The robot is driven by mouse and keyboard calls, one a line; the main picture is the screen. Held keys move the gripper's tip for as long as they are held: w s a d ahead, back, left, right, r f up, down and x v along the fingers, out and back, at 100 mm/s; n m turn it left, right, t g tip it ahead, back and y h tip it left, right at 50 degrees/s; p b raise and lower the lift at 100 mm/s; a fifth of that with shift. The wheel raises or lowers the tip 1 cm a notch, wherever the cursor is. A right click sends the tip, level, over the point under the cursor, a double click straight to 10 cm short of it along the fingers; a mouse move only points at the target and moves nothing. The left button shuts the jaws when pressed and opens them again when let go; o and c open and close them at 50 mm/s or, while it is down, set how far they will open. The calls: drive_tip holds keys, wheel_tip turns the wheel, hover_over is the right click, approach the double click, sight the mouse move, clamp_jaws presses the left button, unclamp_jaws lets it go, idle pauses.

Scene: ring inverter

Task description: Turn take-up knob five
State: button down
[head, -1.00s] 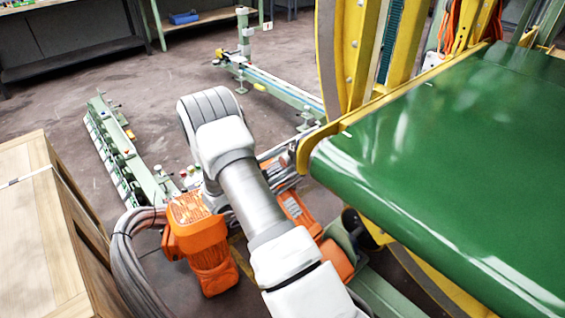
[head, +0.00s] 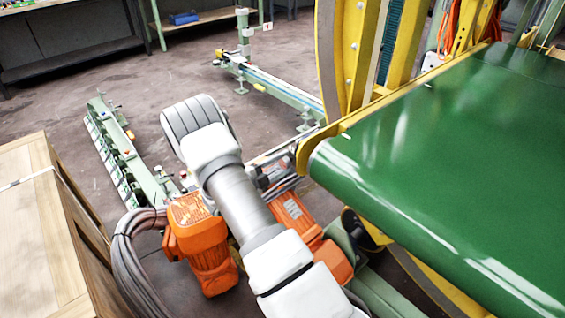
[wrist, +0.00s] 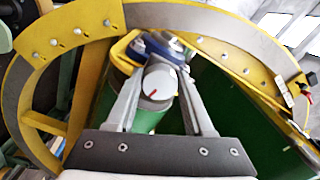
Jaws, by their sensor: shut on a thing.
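In the wrist view, a round pale-grey knob (wrist: 160,82) with a red mark on its face sits between the fingers of my gripper (wrist: 161,68). The fingers are closed on it from both sides. In the head view my arm hides the gripper and the knob.
A yellow ring frame (wrist: 60,45) arches around the gripper in the wrist view. In the head view, a green belt table (head: 450,170) fills the right. Orange motors (head: 200,240) and cables (head: 122,255) stand near my arm. A wooden crate (head: 35,230) is at left; open floor lies behind.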

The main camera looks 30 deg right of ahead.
drive_tip(key=m+p, duration=0.1)
drive_tip(key=m, duration=0.4)
drive_tip(key=shift+r+m, duration=0.1)
drive_tip(key=shift+m, duration=0.2)
drive_tip(key=m, duration=0.5)
drive_tip(key=shift+w+p, duration=0.1)
drive_tip(key=shift+p, duration=0.2)
drive_tip(key=m, duration=0.5)
drive_tip(key=shift+m, duration=0.4)
drive_tip(key=m, duration=0.5)
drive_tip(key=shift+m, duration=0.3)
drive_tip(key=m+b, duration=0.1)
drive_tip(key=m, duration=0.4)
drive_tip(key=m+b, duration=0.1)
drive_tip(key=m, duration=0.4)
drive_tip(key=shift+m, duration=0.4)
drive_tip(key=m+b, duration=0.1)
drive_tip(key=m, duration=0.4)
drive_tip(key=shift+b, duration=0.35)
drive_tip(key=shift+s+m+b, duration=0.2)
drive_tip(key=shift+m+b, duration=0.6)
drive_tip(key=shift+m, duration=1.7)
